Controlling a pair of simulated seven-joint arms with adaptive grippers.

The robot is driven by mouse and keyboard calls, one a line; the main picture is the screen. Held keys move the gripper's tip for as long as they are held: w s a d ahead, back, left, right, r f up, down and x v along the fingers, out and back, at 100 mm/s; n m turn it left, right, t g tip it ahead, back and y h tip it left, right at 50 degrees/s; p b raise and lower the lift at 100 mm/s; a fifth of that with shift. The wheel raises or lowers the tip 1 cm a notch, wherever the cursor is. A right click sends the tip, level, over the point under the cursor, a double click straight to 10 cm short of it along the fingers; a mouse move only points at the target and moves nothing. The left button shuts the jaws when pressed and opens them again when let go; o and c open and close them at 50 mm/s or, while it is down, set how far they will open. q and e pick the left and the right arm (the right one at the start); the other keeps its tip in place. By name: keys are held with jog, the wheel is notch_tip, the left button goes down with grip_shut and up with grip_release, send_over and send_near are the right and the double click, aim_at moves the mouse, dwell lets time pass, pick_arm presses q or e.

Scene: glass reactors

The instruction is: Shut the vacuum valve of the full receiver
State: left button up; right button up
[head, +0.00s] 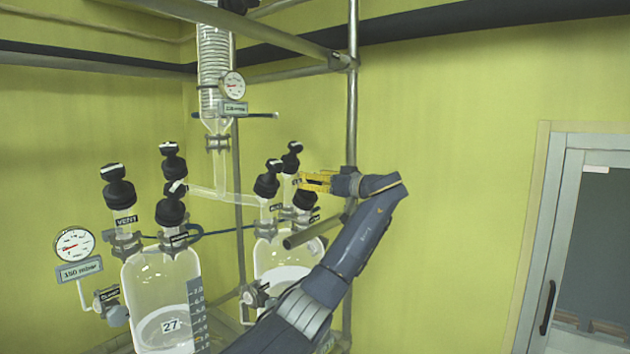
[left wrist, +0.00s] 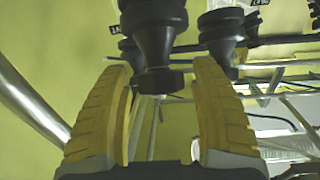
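The right receiver (head: 262,258) is a glass vessel with a pale liquid surface fairly high in it. Three black-knobbed valves stand on it: front left (head: 267,184), back (head: 291,160) and right (head: 305,199). Their labels are too small to read surely. My left gripper (head: 303,181) has yellow fingers and points left among these valves. In the left wrist view my left gripper (left wrist: 162,110) is open, with a black valve knob (left wrist: 156,82) between the fingertips and gaps on both sides. A second knob (left wrist: 222,28) is behind the right finger. My right gripper is not in view.
The left receiver (head: 150,278), marked 27, has several black-knobbed valves, one labelled VENT (head: 120,190), and a 150 mbar gauge (head: 75,245) beside it. A glass condenser (head: 215,70) hangs above. A metal pole (head: 352,90) stands close to my wrist. The right side is free.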

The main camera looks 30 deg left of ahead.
pick_arm(q)
jog(key=c, duration=1.1)
jog(key=shift+f+m+t, duration=0.1)
jog(key=shift+m+t, duration=0.3)
jog(key=m+t+h, duration=0.1)
jog(key=m+t, duration=0.1)
jog(key=m, duration=0.1)
jog(key=m+t+h, duration=0.2)
jog(key=m+t, duration=0.1)
jog(key=m+t+h, duration=0.1)
jog(key=m+h, duration=0.1)
jog(key=m, duration=0.1)
jog(key=m+t+h, duration=0.2)
jog(key=m+h, duration=0.1)
jog(key=shift+m+t+h, duration=0.3)
jog(key=m+h, duration=0.4)
jog(key=h, duration=0.1)
jog(key=shift+r+m+t, duration=0.2)
jog(key=shift+m+t, duration=0.1)
jog(key=shift+m, duration=0.1)
jog(key=m+g+h, duration=0.2)
jog(key=m+h, duration=0.2)
jog(key=shift+m+h, duration=0.4)
